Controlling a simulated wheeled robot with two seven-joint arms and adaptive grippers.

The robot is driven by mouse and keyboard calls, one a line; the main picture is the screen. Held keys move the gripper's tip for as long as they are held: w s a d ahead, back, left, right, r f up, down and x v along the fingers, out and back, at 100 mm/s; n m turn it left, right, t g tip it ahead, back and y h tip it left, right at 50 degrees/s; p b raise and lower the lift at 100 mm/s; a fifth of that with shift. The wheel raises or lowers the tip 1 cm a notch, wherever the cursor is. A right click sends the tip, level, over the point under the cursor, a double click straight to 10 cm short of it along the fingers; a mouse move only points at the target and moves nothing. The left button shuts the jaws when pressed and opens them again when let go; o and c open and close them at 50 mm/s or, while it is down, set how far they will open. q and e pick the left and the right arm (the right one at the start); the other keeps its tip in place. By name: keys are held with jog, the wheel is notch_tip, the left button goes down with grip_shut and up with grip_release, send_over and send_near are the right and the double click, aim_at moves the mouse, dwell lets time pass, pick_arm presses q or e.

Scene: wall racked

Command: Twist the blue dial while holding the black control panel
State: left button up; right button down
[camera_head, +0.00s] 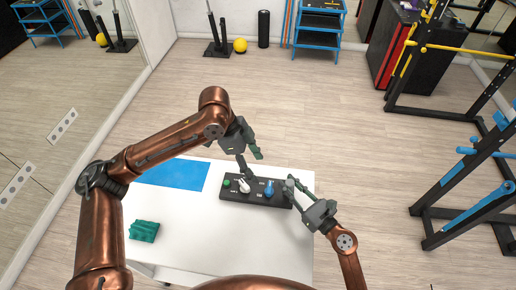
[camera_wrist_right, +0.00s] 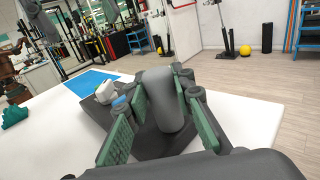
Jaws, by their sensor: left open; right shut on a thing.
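The black control panel (camera_head: 252,201) lies on a white table. It carries a green button (camera_head: 226,184), a white dial (camera_head: 244,187), a blue dial (camera_head: 269,188) and a grey knob at its right end. My right gripper (camera_head: 290,184) is shut on this grey knob (camera_wrist_right: 165,95), which stands between its green finger pads in the right wrist view. The blue dial (camera_wrist_right: 118,101) is partly hidden behind a finger there. My left gripper (camera_head: 250,162) is open and empty, above and behind the panel, apart from the blue dial.
A flat blue mat (camera_head: 178,175) lies left of the panel on the white table (camera_head: 190,232). A teal ridged block (camera_head: 144,231) sits at the table's front left. The table front is clear. A black rack (camera_head: 440,205) stands on the floor at right.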

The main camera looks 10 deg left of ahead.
jog(key=c, duration=1.6)
grip_release()
